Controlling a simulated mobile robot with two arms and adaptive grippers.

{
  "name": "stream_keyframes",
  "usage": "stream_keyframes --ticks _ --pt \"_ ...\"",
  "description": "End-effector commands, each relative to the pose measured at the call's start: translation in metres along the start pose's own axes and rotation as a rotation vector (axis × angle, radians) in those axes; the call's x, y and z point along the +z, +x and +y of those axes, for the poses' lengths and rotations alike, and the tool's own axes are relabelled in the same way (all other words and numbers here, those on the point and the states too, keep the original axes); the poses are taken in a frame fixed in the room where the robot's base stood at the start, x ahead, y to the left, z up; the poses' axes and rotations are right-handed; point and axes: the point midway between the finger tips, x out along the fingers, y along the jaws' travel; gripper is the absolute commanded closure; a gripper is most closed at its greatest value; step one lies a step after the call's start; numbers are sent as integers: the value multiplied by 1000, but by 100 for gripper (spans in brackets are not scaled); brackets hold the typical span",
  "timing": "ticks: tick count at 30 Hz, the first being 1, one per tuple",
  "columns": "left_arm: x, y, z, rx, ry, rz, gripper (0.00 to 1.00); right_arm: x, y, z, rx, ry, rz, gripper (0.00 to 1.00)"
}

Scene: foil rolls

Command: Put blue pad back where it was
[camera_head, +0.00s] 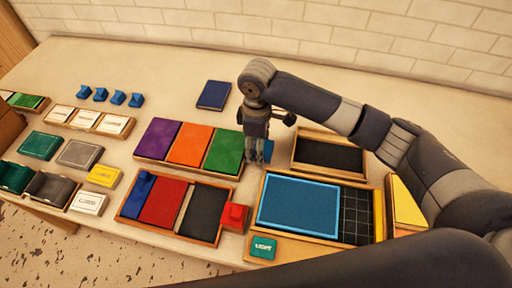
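A large light-blue pad (298,204) lies in the left part of a wooden tray (250,235) at the front right; dark grid cells show to its right. A flat dark-blue pad (213,95) lies alone on the table behind. My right gripper (255,163) points down at the right end of the tray with purple, orange and green pads. A small piece of blue (268,150) shows right beside its fingers, mostly hidden; I cannot tell whether it is held. My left gripper is not in view.
A wooden tray (293,163) with a dark inside stands right of my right gripper. A front tray holds red and dark pads (163,201), with a red block (234,217) beside it. Several small blue blocks (101,95) stand back left.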

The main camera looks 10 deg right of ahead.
Motion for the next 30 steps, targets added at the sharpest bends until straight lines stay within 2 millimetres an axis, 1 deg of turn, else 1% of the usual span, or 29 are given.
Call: stream_keyframes --ticks 5,6,9,13,24,25,26,27,28,30 --pt "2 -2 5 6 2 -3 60 -6 0 8 1 0 -1 73" --pt "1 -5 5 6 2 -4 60 -6 3 9 -1 1 -2 73" --pt "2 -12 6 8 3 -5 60 -4 20 8 -2 1 -5 73" --pt "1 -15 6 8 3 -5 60 -6 33 8 1 -1 -1 73" --pt "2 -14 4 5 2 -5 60 -5 39 8 1 0 -1 73" --pt "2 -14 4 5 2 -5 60 -5 40 8 1 0 -1 45" --pt "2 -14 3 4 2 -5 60 -5 39 8 1 0 -1 38" --pt "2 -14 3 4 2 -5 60 -5 39 8 1 0 -1 29" --pt "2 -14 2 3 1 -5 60 -5 39 8 1 0 -1 27" --pt "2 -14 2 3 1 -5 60 -5 39 8 1 0 -1 27"
